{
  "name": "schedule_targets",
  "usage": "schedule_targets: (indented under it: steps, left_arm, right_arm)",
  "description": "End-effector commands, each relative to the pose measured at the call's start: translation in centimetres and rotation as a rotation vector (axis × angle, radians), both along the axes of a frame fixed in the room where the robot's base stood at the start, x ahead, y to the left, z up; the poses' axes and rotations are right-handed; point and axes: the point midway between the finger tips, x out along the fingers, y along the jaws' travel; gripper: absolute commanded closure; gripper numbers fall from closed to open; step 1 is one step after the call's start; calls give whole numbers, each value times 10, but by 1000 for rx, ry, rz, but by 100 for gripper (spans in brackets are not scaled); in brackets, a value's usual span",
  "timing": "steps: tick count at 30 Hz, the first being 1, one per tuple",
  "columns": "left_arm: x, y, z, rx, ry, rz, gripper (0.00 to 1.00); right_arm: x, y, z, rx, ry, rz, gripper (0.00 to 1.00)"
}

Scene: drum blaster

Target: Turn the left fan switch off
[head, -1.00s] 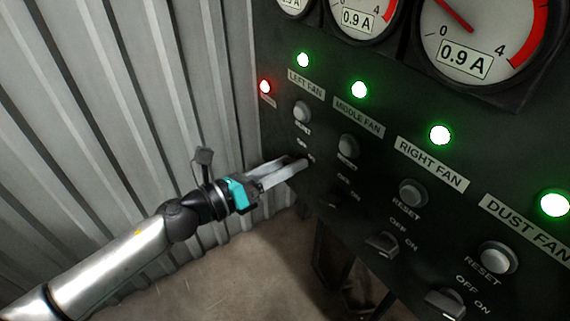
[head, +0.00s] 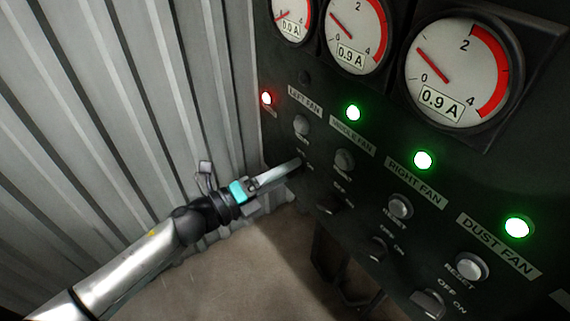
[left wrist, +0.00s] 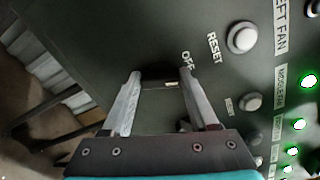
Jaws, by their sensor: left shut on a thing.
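The black panel (head: 300,190) carries a LEFT FAN label (head: 304,101). The lamp (head: 305,77) above that label is dark, and the left gauge (head: 291,20) reads 0.0 A. My left gripper (head: 298,163) reaches the panel below the left fan's reset button (head: 301,125). In the left wrist view, the left fan switch (left wrist: 160,82) sits between the fingertips of my left gripper (left wrist: 159,76), near the OFF marking. The gripper is shut on the switch, and its fingers hide most of it in the head view. My right gripper is not in view.
The middle fan (head: 353,112), right fan (head: 423,160) and dust fan (head: 517,227) lamps glow green. A red lamp (head: 267,98) glows at the panel's left edge. Other switches (head: 328,205) lie to the right. A corrugated wall (head: 110,100) stands left of the panel.

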Motion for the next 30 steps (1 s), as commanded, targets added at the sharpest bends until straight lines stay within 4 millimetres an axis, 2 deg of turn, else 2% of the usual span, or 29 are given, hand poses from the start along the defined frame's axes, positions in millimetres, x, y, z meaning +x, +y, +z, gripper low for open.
schedule_targets:
  steps: [4, 9, 18, 30]
  left_arm:
    - [0, 0, 2, -72, 100, 0, 96]
    - [0, 0, 1, -139, 192, 0, 96]
    - [0, 0, -1, -210, 290, 1, 96]
    - [0, 0, -1, -229, 315, 0, 96]
  right_arm:
    - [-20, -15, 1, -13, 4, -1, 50]
    - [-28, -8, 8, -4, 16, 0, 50]
    - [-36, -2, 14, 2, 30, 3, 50]
    - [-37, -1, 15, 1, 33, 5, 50]
